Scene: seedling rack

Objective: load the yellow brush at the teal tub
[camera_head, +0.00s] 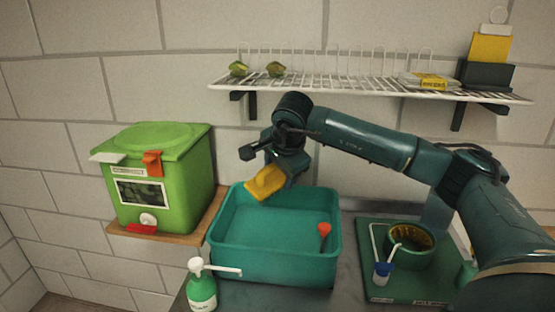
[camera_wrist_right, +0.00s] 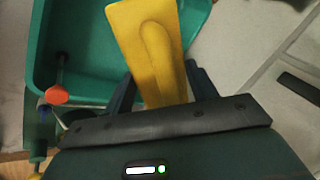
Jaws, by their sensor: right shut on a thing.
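The yellow brush (camera_head: 265,182) is held by my right gripper (camera_head: 284,172) over the back left part of the teal tub (camera_head: 275,268). In the right wrist view the brush (camera_wrist_right: 155,45) stands out between the two dark fingers of the gripper (camera_wrist_right: 158,88), with a raised ridge along its face. The teal tub (camera_wrist_right: 42,50) lies beyond it there. The gripper is shut on the brush. Whether the brush touches the tub's back rim is hard to tell. My left gripper does not show.
A red-headed tool (camera_head: 324,230) stands in the tub. A green soap pump (camera_head: 201,288) is at the front left. A green box (camera_head: 160,180) stands on a wooden shelf at left. A wire rack (camera_head: 350,88) hangs above. A green tray (camera_head: 375,230) lies at right.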

